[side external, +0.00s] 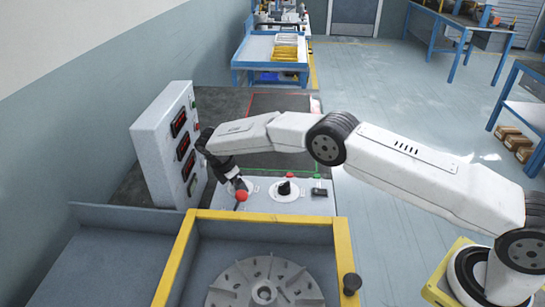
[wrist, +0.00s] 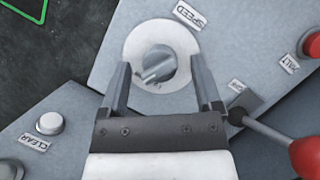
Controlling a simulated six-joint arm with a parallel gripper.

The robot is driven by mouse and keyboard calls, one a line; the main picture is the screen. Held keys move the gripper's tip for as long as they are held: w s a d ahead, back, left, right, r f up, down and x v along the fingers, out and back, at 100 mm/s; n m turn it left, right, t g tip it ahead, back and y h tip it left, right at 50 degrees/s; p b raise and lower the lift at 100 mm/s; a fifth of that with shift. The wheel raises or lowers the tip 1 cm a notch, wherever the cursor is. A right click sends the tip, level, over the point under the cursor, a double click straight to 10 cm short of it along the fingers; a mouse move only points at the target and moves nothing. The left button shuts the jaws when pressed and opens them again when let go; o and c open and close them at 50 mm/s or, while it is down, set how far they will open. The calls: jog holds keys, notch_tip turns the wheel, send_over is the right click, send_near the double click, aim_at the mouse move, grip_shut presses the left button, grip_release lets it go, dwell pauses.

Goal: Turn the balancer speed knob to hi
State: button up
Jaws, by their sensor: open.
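The balancer speed knob (wrist: 157,64) is a grey pointer knob on a white round dial in the wrist view, below a label reading SPEED (wrist: 187,15). Its bar slants from lower left to upper right. Small marks at the dial's lower edge are too small to read. My gripper (wrist: 160,62) is open, with one finger on each side of the knob and gaps between. I cannot tell whether the fingertips reach down beside it.
A red-ball lever (wrist: 305,157) stands right of my gripper, also seen in the side external view (side external: 241,195). A HALT button (wrist: 313,44) and a CLEAR button (wrist: 49,123) are nearby. A black knob (side external: 284,188), a display cabinet (side external: 168,143) and a yellow-edged enclosure (side external: 345,245) surround the area.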

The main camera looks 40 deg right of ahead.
jog(key=v, duration=0.7)
jog(key=shift+r, duration=0.4)
jog(key=s+d+r+m+t+y, duration=0.1)
jog(key=s+d+r+m+y, duration=0.1)
jog(key=s+d+r+m, duration=0.3)
jog(key=s+d+r+m+y, duration=0.1)
jog(key=s+d+r+m, duration=0.2)
jog(key=s, duration=0.5)
jog(key=s+d+m, duration=0.1)
jog(key=s+m, duration=0.1)
jog(key=s, duration=0.4)
jog(key=s+d+f+m+t+y, duration=0.1)
jog(key=s+m, duration=0.2)
jog(key=s, duration=0.3)
jog(key=s+d+m+t, duration=0.1)
jog(key=s+m, duration=0.2)
jog(key=s, duration=0.3)
jog(key=shift+s+d+f+y, duration=0.25)
jog(key=shift+s+f+y, duration=0.05)
jog(key=shift+s+f, duration=0.05)
jog(key=shift+s+f+m, duration=0.15)
jog(key=shift+s+m, duration=0.25)
jog(key=shift+s, duration=0.2)
